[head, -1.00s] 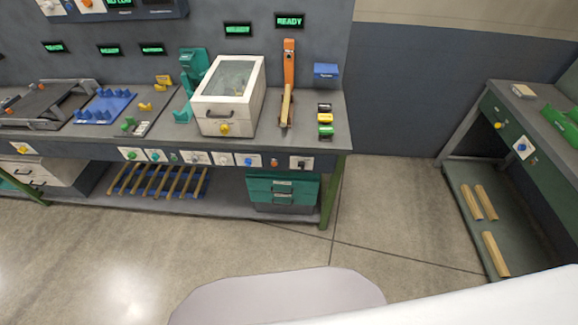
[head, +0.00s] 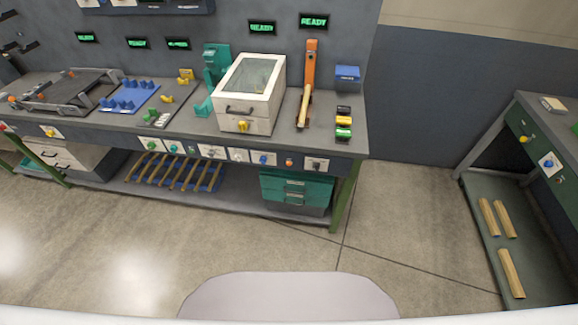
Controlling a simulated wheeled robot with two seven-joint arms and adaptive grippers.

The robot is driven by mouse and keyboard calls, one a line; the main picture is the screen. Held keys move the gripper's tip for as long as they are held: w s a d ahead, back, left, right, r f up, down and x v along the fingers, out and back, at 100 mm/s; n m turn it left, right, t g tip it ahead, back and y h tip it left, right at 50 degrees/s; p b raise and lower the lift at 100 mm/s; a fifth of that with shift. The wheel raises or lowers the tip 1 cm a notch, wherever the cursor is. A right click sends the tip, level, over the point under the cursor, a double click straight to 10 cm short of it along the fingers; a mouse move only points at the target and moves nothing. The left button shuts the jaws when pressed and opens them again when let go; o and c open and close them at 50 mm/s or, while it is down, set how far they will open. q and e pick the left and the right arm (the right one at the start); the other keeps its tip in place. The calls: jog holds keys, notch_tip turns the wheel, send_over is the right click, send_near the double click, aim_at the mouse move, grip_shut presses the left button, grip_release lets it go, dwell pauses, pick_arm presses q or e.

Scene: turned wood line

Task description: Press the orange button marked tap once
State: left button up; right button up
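A small orange button (head: 289,162) sits on a white plate on the front edge of the long bench, below the orange upright fixture. Its marking is too small to read. It is in a row of knobs and buttons, between a blue knob (head: 263,159) on its left and a dark switch (head: 317,164) on its right. Nothing covers it. Neither of my grippers shows in the head view.
The grey bench (head: 325,137) carries a white box with a window (head: 245,118), an orange fixture (head: 308,75), and a blue box (head: 348,78). Green drawers (head: 295,190) stand beneath. A second bench (head: 538,135) is at right. The floor (head: 400,230) between them is clear.

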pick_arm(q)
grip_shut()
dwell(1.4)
